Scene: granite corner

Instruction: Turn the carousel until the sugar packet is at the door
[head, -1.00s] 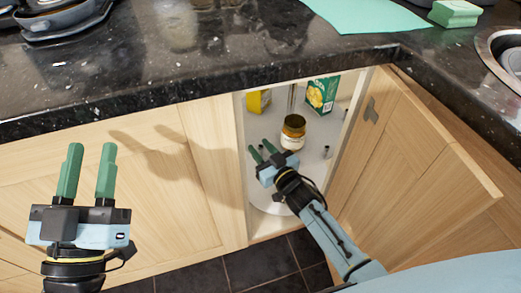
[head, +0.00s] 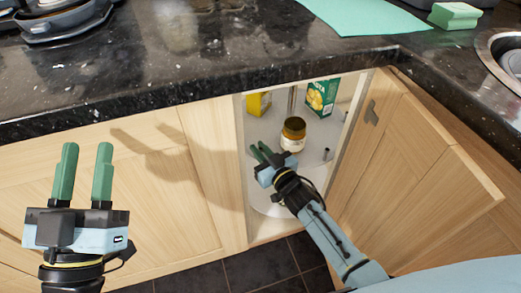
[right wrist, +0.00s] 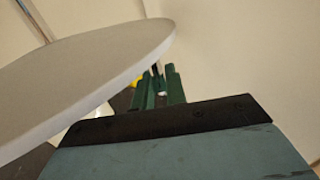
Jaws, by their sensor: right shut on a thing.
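The white round carousel (head: 312,160) is inside the open corner cabinet; its edge is large in the right wrist view (right wrist: 100,75). On it stand a jar with a dark gold lid (head: 293,133), a green and yellow box (head: 321,97) and a yellow packet (head: 257,103) at the back left. I cannot read which is the sugar packet. My right gripper (head: 259,149) is at the carousel's left side, shut on what looks like a small dark peg (right wrist: 156,69), mostly hidden by the fingers (right wrist: 160,88). My left gripper (head: 87,150) is open and empty before the left cabinet front.
The cabinet door (head: 415,170) stands folded open on the right. The opening's left frame (head: 240,185) is close to my right gripper. The granite counter (head: 200,65) overhangs the opening.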

